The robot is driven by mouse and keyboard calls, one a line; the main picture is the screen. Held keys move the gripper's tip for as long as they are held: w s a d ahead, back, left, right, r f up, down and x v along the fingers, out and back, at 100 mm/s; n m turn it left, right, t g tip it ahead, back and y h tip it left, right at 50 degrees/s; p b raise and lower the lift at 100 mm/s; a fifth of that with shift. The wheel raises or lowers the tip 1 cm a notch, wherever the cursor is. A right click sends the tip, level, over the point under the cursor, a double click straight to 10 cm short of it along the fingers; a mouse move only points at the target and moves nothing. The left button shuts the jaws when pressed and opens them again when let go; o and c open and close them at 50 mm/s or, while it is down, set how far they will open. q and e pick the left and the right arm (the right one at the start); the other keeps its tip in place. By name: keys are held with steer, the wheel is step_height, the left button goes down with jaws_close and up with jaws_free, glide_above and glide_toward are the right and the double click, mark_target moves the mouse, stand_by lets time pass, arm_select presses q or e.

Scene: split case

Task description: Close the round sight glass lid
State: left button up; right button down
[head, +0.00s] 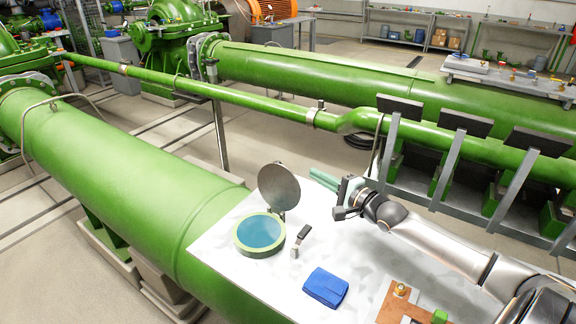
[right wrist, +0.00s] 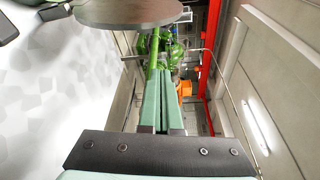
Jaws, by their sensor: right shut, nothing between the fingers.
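The round sight glass (head: 248,248) is a green ring with a blue-teal pane, on the pale worktop. Its round grey lid (head: 279,187) stands open, close to upright, at the ring's far right edge. The lid also shows at the top of the right wrist view (right wrist: 128,10). My right gripper (head: 314,174) has long green fingers pointing left, to the right of the lid and apart from it in the head view. Its fingers are together and empty in the right wrist view (right wrist: 166,78). My left gripper is in neither view.
A small black-handled tool (head: 303,234) stands right of the ring. A blue pouch (head: 326,287) lies nearer the front, with a copper-brown plate (head: 391,306) and green block (head: 439,317) to its right. A thick green pipe (head: 130,180) runs along the left.

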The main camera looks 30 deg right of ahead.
mark_target(282, 185)
steer(key=w+a, duration=0.1)
steer(key=w, duration=0.8)
steer(key=a, duration=0.1)
steer(key=s+a, duration=0.1)
steer(key=a+p, duration=0.1)
steer(key=shift+s+a+r, duration=0.2)
steer(key=shift+s+a, duration=0.05)
steer(key=shift+s, duration=0.1)
stand_by(0.4)
